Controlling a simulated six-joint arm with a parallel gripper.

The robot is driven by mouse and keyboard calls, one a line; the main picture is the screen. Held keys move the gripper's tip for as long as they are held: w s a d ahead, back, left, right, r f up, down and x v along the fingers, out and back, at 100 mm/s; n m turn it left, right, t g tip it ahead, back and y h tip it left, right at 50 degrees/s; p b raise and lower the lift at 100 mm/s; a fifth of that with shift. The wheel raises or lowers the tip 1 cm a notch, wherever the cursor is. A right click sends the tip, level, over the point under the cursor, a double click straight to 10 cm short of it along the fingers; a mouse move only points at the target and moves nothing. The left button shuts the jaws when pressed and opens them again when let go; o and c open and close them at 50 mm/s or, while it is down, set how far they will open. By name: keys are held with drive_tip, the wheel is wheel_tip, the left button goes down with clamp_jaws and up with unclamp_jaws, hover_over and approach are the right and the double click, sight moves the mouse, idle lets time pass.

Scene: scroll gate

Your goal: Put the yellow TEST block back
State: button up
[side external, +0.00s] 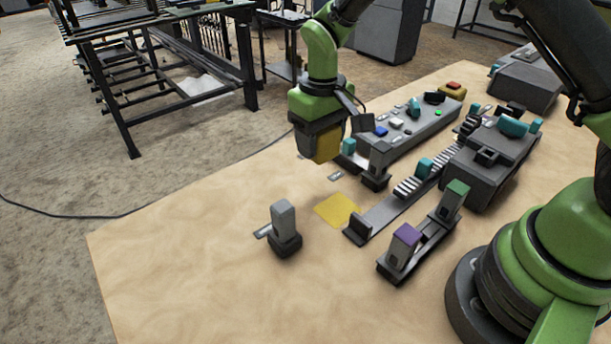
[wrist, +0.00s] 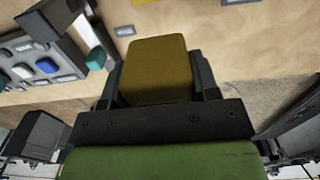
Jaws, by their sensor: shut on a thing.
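The yellow TEST block (wrist: 157,68) is between the two fingers of my gripper (wrist: 158,80) in the wrist view. In the side view my gripper (side external: 322,145) is shut on the yellow block (side external: 327,146) and holds it above the table. A flat yellow square (side external: 338,209) is marked on the wooden table, below and slightly right of the held block in the picture. The square is bare. Any lettering on the block cannot be read.
A grey post (side external: 284,222) stands left of the yellow square. A conveyor (side external: 388,203) begins just right of it. A rack with purple (side external: 407,235) and green (side external: 455,190) blocks stands farther right. A button panel (side external: 415,127) lies behind. The front left table is clear.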

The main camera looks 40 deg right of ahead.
hover_over(299, 177)
wheel_tip(299, 177, down, 10)
drive_tip(key=shift+r, duration=0.1)
idle(0.5)
drive_tip(key=o, duration=1)
drive_tip(key=shift+o, duration=0.2)
wheel_tip(299, 177, up, 12)
